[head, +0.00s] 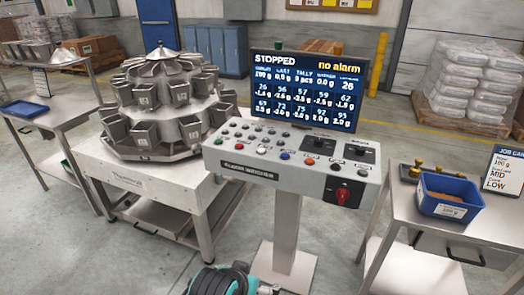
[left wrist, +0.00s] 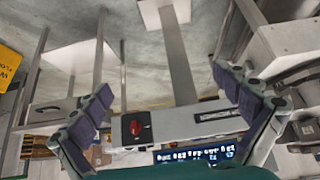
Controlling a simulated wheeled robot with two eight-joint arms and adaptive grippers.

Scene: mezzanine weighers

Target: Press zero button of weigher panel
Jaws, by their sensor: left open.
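The weigher panel (head: 226,160) is a grey console on a post, in the middle of the head view. Its sloped top has several small round buttons (head: 262,150), mostly pale, plus a blue one (head: 284,155). Their labels are too small to read, so I cannot tell which is zero. A red rotary switch (head: 343,194) is on the front. In the left wrist view the panel (left wrist: 175,128) appears upside down beyond my left gripper (left wrist: 166,98), whose fingers are spread and empty, apart from the panel. Part of my teal left arm shows at the head view's bottom. My right gripper is not visible.
A screen (head: 308,92) reading STOPPED and no alarm rises behind the panel. The multihead weigher (head: 160,105) stands left on a metal frame. A side table (head: 450,225) with a blue bin (head: 449,194) stands right. The floor in front is clear.

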